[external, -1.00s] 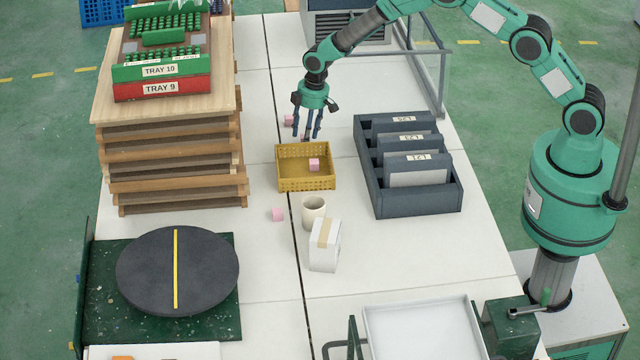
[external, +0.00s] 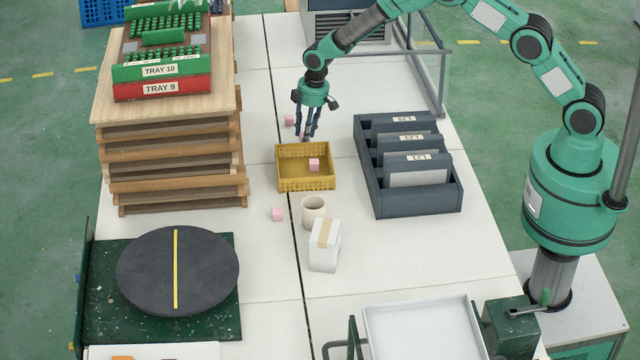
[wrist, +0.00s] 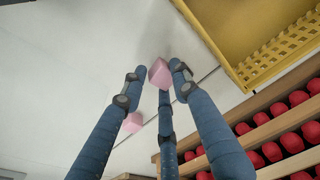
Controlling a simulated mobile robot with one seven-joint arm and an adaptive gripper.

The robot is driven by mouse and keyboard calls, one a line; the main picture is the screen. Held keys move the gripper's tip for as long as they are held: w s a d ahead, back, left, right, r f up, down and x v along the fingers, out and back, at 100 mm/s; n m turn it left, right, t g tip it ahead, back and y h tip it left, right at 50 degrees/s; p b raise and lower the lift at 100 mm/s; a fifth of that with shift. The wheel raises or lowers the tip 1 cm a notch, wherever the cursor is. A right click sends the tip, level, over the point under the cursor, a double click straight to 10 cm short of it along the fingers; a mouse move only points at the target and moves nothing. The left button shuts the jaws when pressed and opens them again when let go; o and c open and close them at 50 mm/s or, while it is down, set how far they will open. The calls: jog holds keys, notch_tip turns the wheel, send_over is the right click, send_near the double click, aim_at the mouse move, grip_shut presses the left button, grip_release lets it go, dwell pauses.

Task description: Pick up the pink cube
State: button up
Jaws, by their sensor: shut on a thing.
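A small pink cube (wrist: 160,73) sits between the fingertips of my gripper (wrist: 158,78) in the wrist view. My three blue fingers are closed in around it. In the external view my gripper (external: 305,137) points down at the table just behind the yellow basket, and its fingers mostly hide the held cube. A second pink cube (external: 289,120) lies on the table behind and left of my fingers; a loose cube (wrist: 132,123) also shows in the wrist view. Another pink cube (external: 314,165) is in the yellow basket (external: 290,184). One more pink cube (external: 278,214) lies left of the cup.
The yellow basket wall (wrist: 225,62) is close beside my fingers. A beige cup (external: 313,212) and white box (external: 324,248) stand in front of the basket. A dark divided rack (external: 415,202) is on the right; stacked wooden trays (external: 172,187) are on the left.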

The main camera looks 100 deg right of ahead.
notch_tip(320, 180, up, 9)
jog(key=shift+r+p, duration=0.1)
jog(key=shift+p, duration=0.8)
jog(key=shift+c, duration=0.2)
jog(key=shift+a, duration=0.1)
jog(key=w+a+r+m+p, duration=0.1)
jog(key=a+r+p, duration=0.2)
jog(key=a, duration=1)
jog(key=shift+a+r+m+p, duration=0.3)
jog(key=shift+a+r, duration=0.1)
jog(key=shift+r, duration=0.25)
jog(key=shift+f, duration=0.15)
notch_tip(320, 180, down, 6)
jog(key=b, duration=0.1)
jog(key=shift+f, duration=0.1)
